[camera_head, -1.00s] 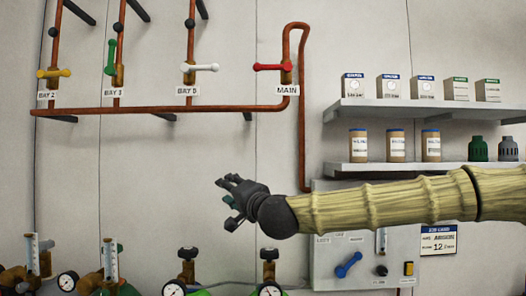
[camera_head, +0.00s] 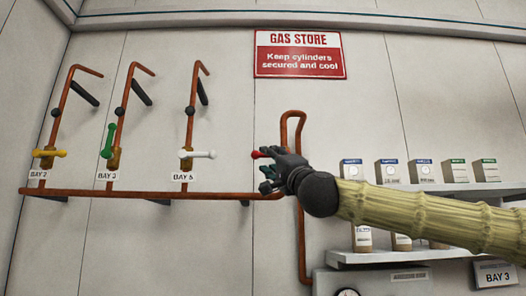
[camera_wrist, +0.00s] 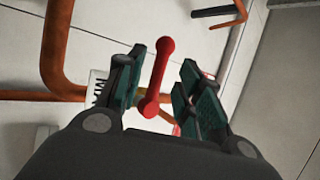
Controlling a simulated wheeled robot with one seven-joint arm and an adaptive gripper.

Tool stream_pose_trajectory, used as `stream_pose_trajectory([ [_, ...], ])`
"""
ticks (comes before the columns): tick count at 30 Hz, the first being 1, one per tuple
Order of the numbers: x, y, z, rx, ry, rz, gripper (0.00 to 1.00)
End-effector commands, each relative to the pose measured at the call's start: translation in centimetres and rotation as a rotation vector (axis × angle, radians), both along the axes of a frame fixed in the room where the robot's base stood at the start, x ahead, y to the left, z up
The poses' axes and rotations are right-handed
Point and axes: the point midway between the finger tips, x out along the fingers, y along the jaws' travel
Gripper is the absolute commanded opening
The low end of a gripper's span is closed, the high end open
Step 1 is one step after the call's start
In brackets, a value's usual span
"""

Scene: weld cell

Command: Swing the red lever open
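The red lever (camera_head: 258,154) is on the copper pipework on the wall. In the head view my gripper (camera_head: 268,171) covers most of it, and only its left end shows. In the wrist view the whole red lever (camera_wrist: 158,75) appears between the two green-padded fingers of my gripper (camera_wrist: 165,85). The fingers are apart, with a gap on the lever's right side. The left finger is close to the lever, and I cannot tell whether it touches. A partly hidden white label (camera_wrist: 97,88) is beside the lever.
Yellow (camera_head: 50,153), green (camera_head: 108,140) and white (camera_head: 197,154) levers are on pipes to the left. The copper pipe (camera_head: 150,194) runs below them. Shelves with boxes (camera_head: 388,171) are at the right, behind my arm. A red gas store sign (camera_head: 299,55) is above.

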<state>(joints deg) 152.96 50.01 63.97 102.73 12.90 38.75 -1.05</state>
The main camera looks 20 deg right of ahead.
Motion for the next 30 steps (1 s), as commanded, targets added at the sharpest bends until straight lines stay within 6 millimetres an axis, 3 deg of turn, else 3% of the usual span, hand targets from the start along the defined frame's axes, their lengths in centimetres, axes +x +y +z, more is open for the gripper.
stream_pose_trajectory([
  [9,3.6,0.9,2.3,-0.002,0.000,0.002,0.36],
  [23,4.4,1.0,2.6,0.000,0.000,0.002,0.36],
  [29,4.3,1.0,2.6,0.000,0.000,0.002,0.00],
  [30,4.4,1.0,2.6,0.000,0.000,0.002,0.00],
])
